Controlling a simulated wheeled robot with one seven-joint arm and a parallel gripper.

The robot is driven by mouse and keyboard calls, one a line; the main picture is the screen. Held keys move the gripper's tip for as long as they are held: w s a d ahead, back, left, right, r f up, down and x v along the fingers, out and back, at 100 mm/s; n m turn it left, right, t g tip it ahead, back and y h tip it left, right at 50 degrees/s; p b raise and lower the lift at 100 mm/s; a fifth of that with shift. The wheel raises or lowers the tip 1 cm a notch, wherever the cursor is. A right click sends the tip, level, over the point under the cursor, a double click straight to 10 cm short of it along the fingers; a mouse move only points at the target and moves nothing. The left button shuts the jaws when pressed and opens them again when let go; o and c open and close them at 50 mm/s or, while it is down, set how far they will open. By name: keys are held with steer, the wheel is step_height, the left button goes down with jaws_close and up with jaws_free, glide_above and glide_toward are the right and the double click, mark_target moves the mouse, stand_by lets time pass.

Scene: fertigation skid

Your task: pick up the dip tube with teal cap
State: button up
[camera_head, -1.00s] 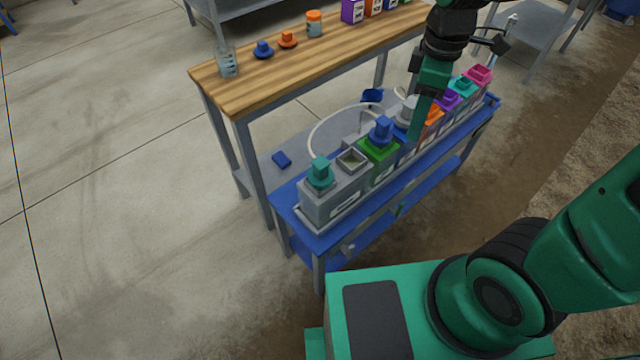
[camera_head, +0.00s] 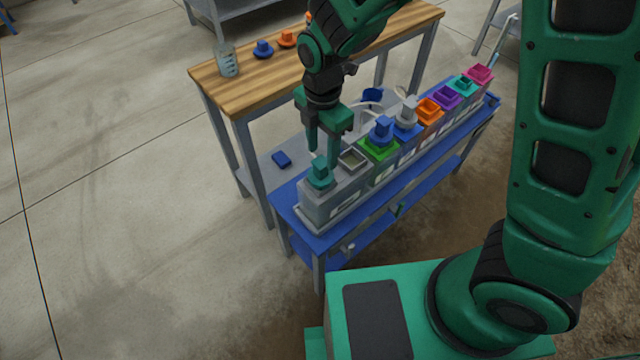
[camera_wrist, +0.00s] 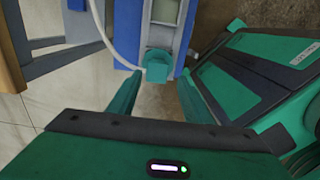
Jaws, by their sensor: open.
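The dip tube's teal cap (camera_head: 320,173) stands upright on the grey tank (camera_head: 318,207) at the near left end of the blue skid. The tube below the cap is hidden. My gripper (camera_head: 322,160) is open and points down at the cap from just above and behind it. In the wrist view the teal cap (camera_wrist: 157,66) lies ahead of my open gripper (camera_wrist: 160,85), between the lines of the two fingers. I see no contact with it.
A white hose (camera_wrist: 100,30) runs close beside the cap. A square-topped grey tank (camera_head: 352,158) and a blue cap (camera_head: 382,128) on a green collar stand in the row to the right. A wooden-topped bench (camera_head: 240,85) is behind.

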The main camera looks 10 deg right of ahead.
mark_target(321, 162)
steer(key=shift+w+a+f, duration=0.1)
steer(key=shift+w+f, duration=0.05)
steer(key=shift+f, duration=1.3)
steer(key=shift+w+f, duration=0.1)
steer(key=shift+f, duration=1.35)
steer(key=shift+c, duration=0.6)
jaws_close()
